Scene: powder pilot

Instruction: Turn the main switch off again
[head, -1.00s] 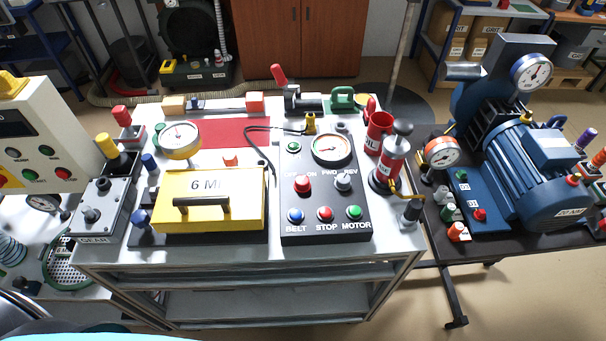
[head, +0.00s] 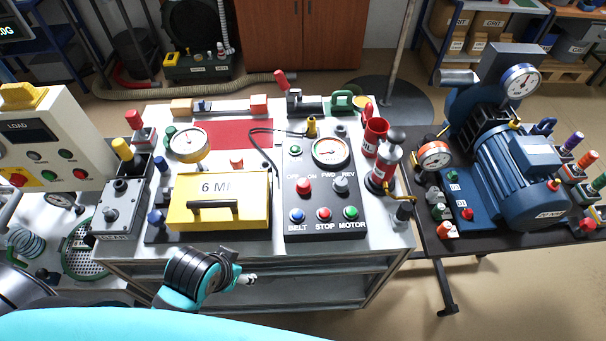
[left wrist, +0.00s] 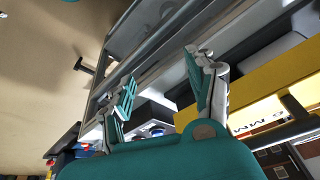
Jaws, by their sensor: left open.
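A red knob (head: 303,186) with OFF and ON lettering above it stands on the dark control box (head: 325,212) on the cart. Its exact turn is too small to tell. Another red knob on a yellow plate (head: 18,179) is on the pale LOAD panel (head: 30,135) at the left. Neither visibly reads "main". My left gripper (head: 250,280) is low in front of the cart's front edge, apart from both knobs and mostly hidden behind its teal wrist. In the left wrist view its two fingers (left wrist: 163,92) are spread with nothing between them. My right gripper is not in view.
A yellow 6 MM block (head: 222,190) with a black handle sits left of the control box. A grey switch box (head: 120,212) stands further left. A red oil can (head: 383,165) stands right of the control box. A blue motor (head: 525,170) is on the right table.

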